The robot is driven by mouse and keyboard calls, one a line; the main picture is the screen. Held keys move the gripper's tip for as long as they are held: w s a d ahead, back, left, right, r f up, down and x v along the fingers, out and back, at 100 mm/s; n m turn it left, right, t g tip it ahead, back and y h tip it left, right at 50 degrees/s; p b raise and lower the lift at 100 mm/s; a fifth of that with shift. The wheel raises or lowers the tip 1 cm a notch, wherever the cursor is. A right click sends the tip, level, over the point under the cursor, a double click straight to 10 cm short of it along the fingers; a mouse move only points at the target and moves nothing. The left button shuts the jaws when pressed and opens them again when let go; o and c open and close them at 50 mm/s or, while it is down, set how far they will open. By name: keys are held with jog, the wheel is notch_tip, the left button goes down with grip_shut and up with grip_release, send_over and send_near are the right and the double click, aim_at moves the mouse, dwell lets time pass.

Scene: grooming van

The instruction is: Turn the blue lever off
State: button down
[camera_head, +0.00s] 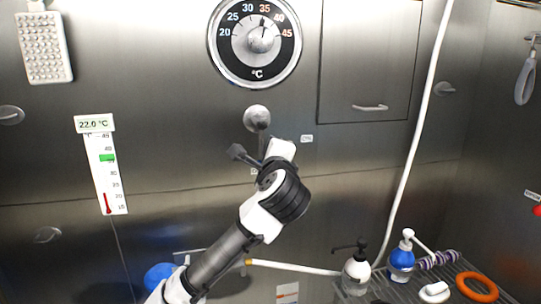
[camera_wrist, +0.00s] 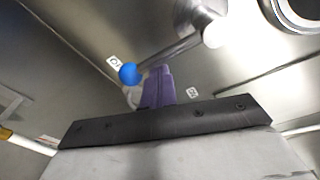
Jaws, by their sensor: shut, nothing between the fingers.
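The blue lever shows in the wrist view as a metal rod ending in a blue ball (camera_wrist: 129,73). The rod runs from a round metal hub (camera_wrist: 200,17) on the steel wall. In the head view the hub (camera_head: 257,117) sits below the dial, and my arm hides the blue ball. My gripper (camera_wrist: 163,70) is shut and empty, its purple fingers beside the rod between ball and hub. I cannot tell whether they touch it.
A temperature dial (camera_head: 255,42) is above the hub, and a thermometer strip (camera_head: 105,170) is to the left. A white hose (camera_head: 416,130) hangs to the right. A white bottle (camera_head: 356,275) and a blue bottle (camera_head: 401,262) stand on a rack at lower right.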

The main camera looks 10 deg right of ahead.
jog(key=s+a, duration=0.2)
jog(key=s, duration=1.1)
jog(key=shift+s+r, duration=0.3)
jog(key=shift+s, duration=0.05)
jog(key=shift+r, duration=0.1)
